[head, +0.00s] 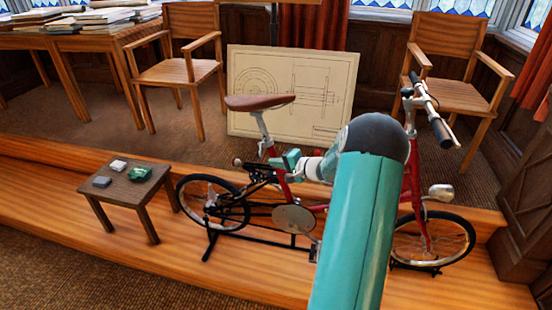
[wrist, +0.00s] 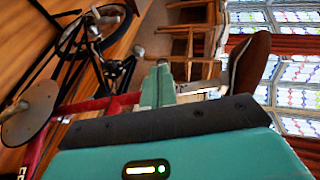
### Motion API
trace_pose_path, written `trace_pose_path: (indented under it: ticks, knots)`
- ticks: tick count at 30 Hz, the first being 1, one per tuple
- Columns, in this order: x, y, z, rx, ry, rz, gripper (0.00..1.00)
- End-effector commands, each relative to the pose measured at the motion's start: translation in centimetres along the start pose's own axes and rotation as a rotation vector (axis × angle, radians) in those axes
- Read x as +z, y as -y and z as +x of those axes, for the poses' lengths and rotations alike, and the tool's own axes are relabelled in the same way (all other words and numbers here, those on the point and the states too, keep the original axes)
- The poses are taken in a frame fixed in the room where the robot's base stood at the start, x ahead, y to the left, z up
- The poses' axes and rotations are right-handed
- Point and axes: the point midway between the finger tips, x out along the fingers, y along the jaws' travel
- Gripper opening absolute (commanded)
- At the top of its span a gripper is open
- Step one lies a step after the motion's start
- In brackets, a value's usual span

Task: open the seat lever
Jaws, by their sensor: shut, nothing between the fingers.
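A folding bicycle with a red frame (head: 281,184) stands upright on the wooden step. Its brown saddle (head: 259,102) sits on a silver seat post (head: 263,126); the saddle also shows at the right of the wrist view (wrist: 251,64). My gripper (head: 291,159) is beside the seat tube, just below the post, and its teal fingers (wrist: 158,86) are together with nothing held. I cannot clearly pick out the seat lever; the fingers cover part of the clamp area. A small pale knob (wrist: 138,51) shows near the fingertips, and I cannot tell whether it belongs to the lever.
A small table (head: 120,188) with several small boxes stands left of the rear wheel (head: 212,203). A drawing board (head: 335,82) and two wooden chairs (head: 190,70) are behind. The handlebar (head: 432,105) rises to the right of my arm. Bare step lies in front.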

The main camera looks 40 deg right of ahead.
Motion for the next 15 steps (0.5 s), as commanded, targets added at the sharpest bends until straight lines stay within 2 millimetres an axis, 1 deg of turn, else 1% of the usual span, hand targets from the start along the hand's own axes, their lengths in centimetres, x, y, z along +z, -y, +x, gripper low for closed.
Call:
trace_pose_path:
  ticks: [1,6,9,15]
  knots:
    - [0.8,0.0,-0.7,0.002,-0.001,0.002,0.0]
    - [2.9,0.1,-2.2,0.001,0.0,0.0,0.0]
    - [3.6,0.0,-2.8,0.001,-0.001,0.0,0.0]
    - [3.9,0.0,-3.0,0.001,-0.001,0.0,0.0]
